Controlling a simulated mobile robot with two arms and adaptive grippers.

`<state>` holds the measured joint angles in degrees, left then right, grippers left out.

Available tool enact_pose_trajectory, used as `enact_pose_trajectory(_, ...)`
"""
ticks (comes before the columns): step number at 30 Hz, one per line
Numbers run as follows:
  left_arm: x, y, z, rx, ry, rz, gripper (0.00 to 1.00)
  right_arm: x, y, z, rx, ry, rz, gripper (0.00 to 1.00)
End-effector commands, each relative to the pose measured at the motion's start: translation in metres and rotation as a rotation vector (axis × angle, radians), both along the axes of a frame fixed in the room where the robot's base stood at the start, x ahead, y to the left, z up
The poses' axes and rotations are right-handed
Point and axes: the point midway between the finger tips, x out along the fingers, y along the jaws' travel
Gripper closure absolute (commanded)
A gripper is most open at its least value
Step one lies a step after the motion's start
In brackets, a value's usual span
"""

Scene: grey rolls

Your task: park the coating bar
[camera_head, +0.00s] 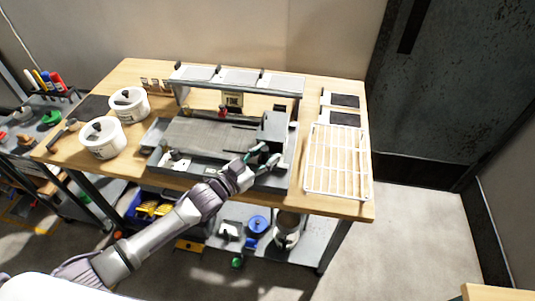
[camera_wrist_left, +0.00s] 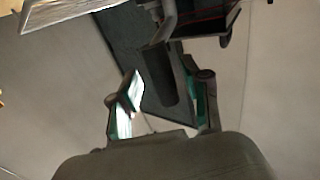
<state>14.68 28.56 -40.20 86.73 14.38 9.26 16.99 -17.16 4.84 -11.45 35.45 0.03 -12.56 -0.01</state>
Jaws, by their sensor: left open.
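A flatbed coating machine (camera_head: 208,135) stands in the middle of the wooden table, with a grey ribbed bed and a dark block (camera_head: 273,127) at its right end. My left gripper (camera_head: 264,156) is over the front right part of the machine, close to that block. In the left wrist view my left gripper (camera_wrist_left: 165,100) is open, its green-padded fingers apart. A dark grey rounded part (camera_wrist_left: 157,78) shows between and beyond the fingers; I cannot tell whether it touches them. I cannot make out the coating bar for certain. My right gripper is not in view.
A raised shelf (camera_head: 238,80) with pale panels stands behind the machine. A white wire rack (camera_head: 337,162) lies to its right. A lower shelf holds bins and spools. The front right table corner is clear.

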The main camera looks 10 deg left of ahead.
Motion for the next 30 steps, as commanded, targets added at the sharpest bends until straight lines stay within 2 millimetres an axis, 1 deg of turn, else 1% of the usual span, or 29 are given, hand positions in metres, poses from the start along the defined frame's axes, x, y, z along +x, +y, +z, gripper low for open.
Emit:
enact_pose_trajectory(5,-0.027,0.019,-0.002,0.002,0.005,-0.001,0.53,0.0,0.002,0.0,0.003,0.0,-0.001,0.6)
enact_pose_trajectory(9,-0.053,0.037,-0.002,0.003,0.004,-0.002,0.53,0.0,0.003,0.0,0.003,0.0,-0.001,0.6)
enact_pose_trajectory(15,-0.081,0.056,-0.002,0.002,0.005,-0.002,0.53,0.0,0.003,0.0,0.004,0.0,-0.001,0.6)
enact_pose_trajectory(18,-0.089,0.061,-0.001,0.0,0.002,-0.003,0.53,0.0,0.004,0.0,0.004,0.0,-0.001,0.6)
enact_pose_trajectory(21,-0.092,0.064,-0.001,0.0,0.001,-0.004,0.53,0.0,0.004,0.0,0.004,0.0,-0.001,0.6)
enact_pose_trajectory(30,-0.093,0.064,0.0,0.0,0.001,-0.003,0.53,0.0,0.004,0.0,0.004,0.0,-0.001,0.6)
